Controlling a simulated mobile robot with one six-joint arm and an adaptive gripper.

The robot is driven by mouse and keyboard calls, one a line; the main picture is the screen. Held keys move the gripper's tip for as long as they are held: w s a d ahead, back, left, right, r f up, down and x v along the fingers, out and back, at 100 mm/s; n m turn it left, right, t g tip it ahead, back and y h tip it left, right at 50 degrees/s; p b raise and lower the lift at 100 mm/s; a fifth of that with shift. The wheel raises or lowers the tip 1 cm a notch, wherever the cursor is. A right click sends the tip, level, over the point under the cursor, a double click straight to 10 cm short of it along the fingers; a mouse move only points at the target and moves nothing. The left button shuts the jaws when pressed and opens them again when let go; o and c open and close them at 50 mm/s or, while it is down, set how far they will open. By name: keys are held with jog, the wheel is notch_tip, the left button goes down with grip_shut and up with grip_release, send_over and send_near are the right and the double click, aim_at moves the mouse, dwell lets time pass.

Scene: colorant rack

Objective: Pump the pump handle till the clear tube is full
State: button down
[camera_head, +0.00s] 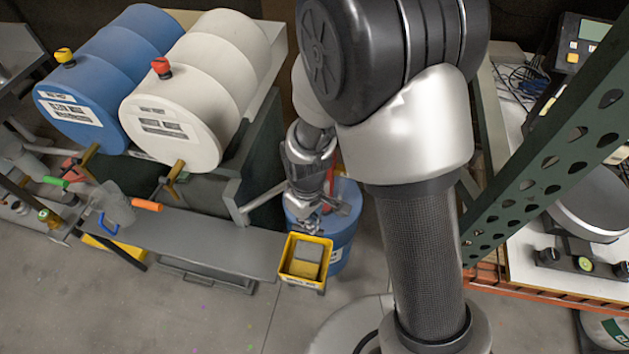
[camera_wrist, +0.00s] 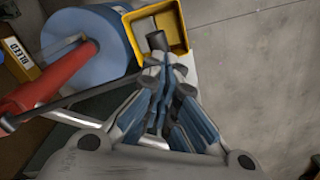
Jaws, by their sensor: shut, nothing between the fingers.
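A red pump body (camera_wrist: 48,82) stands over a blue drum (camera_wrist: 92,45) at the left of the wrist view. A thin dark rod (camera_wrist: 75,98) runs from near the red body toward my fingers and looks like the pump handle. A dark round end (camera_wrist: 156,40) shows just beyond my fingertips. My gripper (camera_wrist: 172,76) is shut and empty, close to the rod; I cannot tell whether they touch. I cannot make out the clear tube.
A yellow bin (camera_head: 293,239) sits beside the blue drum, just beyond my fingers. A grey bench (camera_head: 200,238) lies left. A blue barrel (camera_head: 90,82) and a white barrel (camera_head: 205,85) rest on a rack. A green perforated upright (camera_head: 555,150) stands right. Floor in front is open.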

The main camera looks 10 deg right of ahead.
notch_tip(320, 180, up, 12)
jog(key=p, duration=0.8)
jog(key=shift+w+f, duration=0.1)
jog(key=shift+f, duration=0.05)
jog(key=shift+f+b, duration=5.85)
jog(key=shift+f, duration=1.7)
notch_tip(320, 180, up, 15)
jog(key=p, duration=1.2)
jog(key=shift+r, duration=0.15)
jog(key=shift+f, duration=0.2)
jog(key=shift+f+b, duration=3.05)
jog(key=shift+f, duration=0.6)
